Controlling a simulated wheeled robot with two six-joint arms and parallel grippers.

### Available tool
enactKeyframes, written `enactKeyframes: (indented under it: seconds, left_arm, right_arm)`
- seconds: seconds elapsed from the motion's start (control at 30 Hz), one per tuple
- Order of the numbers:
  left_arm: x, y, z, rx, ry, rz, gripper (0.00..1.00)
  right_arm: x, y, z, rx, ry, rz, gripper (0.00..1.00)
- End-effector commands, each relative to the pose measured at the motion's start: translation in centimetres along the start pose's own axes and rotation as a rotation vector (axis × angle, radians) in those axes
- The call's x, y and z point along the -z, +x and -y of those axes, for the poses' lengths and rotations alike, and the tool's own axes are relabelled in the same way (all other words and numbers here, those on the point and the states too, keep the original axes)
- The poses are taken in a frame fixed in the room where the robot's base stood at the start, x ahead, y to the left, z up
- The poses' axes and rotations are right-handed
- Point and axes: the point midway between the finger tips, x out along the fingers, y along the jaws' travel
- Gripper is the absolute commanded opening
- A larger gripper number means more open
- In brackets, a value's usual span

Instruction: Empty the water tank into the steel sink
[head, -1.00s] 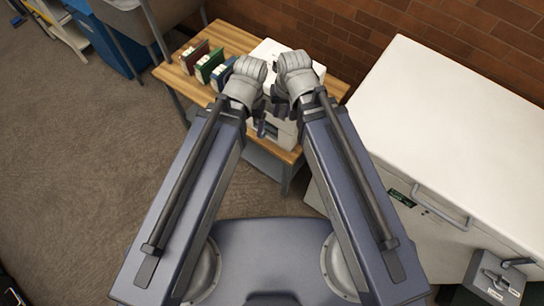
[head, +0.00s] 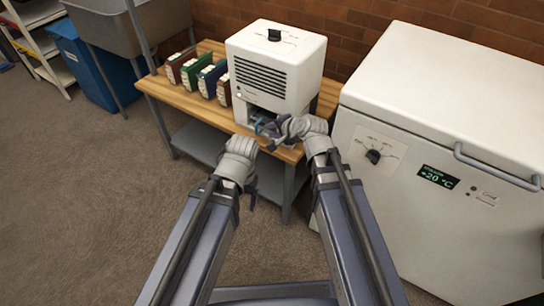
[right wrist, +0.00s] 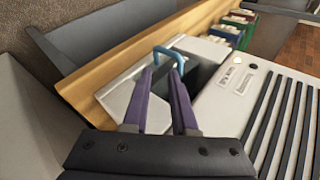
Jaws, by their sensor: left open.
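My left gripper (head: 252,195) is open and empty, in front of the bench. The steel sink (head: 160,32) stands at the upper left.
The wooden bench (head: 185,98) carries several binders (head: 208,77) left of the dehumidifier. A large white chest freezer (head: 440,130) stands close on the right. A blue bin (head: 88,65) is by the sink. The carpet (head: 80,200) at left is clear.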

Motion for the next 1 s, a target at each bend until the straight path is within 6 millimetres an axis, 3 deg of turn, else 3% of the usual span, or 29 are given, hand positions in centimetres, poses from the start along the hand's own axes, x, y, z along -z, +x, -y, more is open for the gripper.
enactKeyframes:
  seconds: [0.03,0.1,0.57,1.0]
  left_arm:
    - [0.1,1.5,-0.1,0.000,0.000,0.000,0.80]
    - [0.1,2.0,-0.2,0.001,0.000,0.000,0.80]
    - [0.2,2.9,-0.3,0.002,0.000,0.000,0.80]
    - [0.4,6.6,-0.6,0.003,0.005,-0.001,0.80]
  right_arm:
    - [0.4,1.0,-0.8,0.016,0.027,-0.008,0.26]
    - [0.7,1.3,-0.9,0.034,0.054,-0.016,0.26]
    - [1.1,2.3,-0.7,0.052,0.082,-0.022,0.26]
    - [1.3,8.3,-0.6,0.051,0.081,-0.022,0.26]
